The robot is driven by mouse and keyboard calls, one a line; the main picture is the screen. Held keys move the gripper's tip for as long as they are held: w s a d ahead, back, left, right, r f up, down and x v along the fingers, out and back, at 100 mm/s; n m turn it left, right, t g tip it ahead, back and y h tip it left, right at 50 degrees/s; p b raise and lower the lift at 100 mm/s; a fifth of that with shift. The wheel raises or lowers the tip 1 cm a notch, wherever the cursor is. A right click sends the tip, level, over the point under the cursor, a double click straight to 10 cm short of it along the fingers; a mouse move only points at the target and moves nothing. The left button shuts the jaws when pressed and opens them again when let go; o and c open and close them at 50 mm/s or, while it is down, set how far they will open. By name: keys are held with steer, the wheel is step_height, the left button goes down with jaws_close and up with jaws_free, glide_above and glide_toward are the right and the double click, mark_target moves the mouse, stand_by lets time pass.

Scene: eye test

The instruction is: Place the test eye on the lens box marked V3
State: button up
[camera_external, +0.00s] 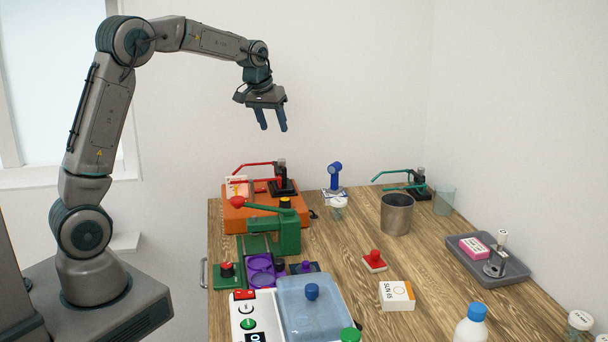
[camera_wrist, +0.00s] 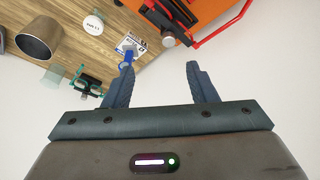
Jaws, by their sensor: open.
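My gripper (camera_external: 273,124) is open and empty, high above the back of the table, with its fingers pointing down. In the wrist view its two fingers (camera_wrist: 160,72) are apart with nothing between them. I cannot make out a mark V3 on any box, and I cannot tell which thing is the test eye. A white box (camera_external: 397,296) with an orange circle and dark lettering lies at the front centre. A small blue device (camera_external: 335,176) stands on a white marked base at the back; it also shows in the wrist view (camera_wrist: 125,66).
An orange case (camera_external: 236,217) with a red lever stands at the back left, behind a green press (camera_external: 288,236). A metal cup (camera_external: 397,214) stands right of centre. A grey tray (camera_external: 508,281) holds a pink box.

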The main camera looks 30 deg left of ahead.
steer(key=s+a+f, duration=0.1)
steer(key=s+a, duration=0.1)
steer(key=s, duration=0.9)
steer(key=s+a+f, duration=0.1)
steer(key=s+a, duration=0.2)
steer(key=s, duration=0.8)
steer(key=s+a+f, duration=0.2)
steer(key=s, duration=0.9)
steer(key=shift+s+a+m+g, duration=0.2)
steer(key=shift+m+g, duration=0.1)
steer(key=shift+m, duration=0.1)
